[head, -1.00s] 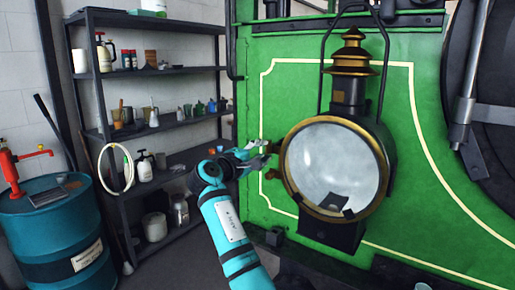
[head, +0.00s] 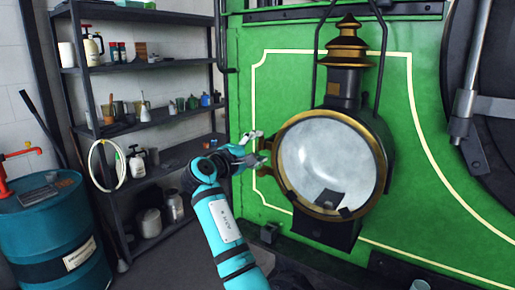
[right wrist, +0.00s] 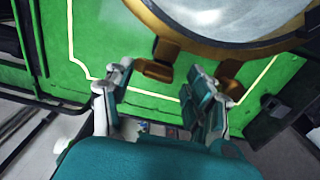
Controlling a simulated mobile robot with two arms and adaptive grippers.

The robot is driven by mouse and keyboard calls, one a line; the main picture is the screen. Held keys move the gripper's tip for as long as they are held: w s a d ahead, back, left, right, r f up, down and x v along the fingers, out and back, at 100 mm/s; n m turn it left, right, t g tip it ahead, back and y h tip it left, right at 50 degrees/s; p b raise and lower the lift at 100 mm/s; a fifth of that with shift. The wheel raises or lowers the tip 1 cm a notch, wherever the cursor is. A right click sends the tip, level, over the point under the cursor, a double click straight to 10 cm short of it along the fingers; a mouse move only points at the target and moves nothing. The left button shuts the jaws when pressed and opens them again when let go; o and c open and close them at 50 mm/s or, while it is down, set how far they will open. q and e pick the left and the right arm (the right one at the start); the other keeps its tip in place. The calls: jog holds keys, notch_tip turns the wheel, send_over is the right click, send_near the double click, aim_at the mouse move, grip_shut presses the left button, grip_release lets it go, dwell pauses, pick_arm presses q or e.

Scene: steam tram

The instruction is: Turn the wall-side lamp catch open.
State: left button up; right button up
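The lamp (head: 330,160) has a large round glass, a brass rim and a brass chimney top, and it is mounted on the green tram front. Two small brass fittings stick out at its left rim. In the right wrist view one brass fitting (right wrist: 156,70) shows between my fingertips, and another (right wrist: 230,68) shows beyond the right finger. I cannot tell which is the catch, or whether a finger touches it. My right gripper (head: 258,147) is open at the lamp's left edge; its spread fingers also show in the right wrist view (right wrist: 158,74). My left gripper is out of view.
The green tram panel (head: 430,195) lies close behind the lamp. A dark shelf rack (head: 140,72) with cans and bottles stands at the left. A blue drum (head: 50,235) with a red pump is at the lower left.

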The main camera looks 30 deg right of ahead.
jog(key=shift+s+a+r, duration=0.25)
jog(key=shift+s+a, duration=0.1)
jog(key=shift+s, duration=0.15)
jog(key=shift+s+a+r, duration=0.25)
jog(key=shift+s+a, duration=0.1)
jog(key=shift+s, duration=0.15)
jog(key=shift+s+a, duration=0.1)
jog(key=shift+a, duration=0.05)
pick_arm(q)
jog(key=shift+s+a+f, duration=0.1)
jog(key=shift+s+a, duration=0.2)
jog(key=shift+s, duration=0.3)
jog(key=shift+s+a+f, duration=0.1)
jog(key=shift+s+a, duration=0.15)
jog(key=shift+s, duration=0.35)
pick_arm(e)
jog(key=v, duration=1.2)
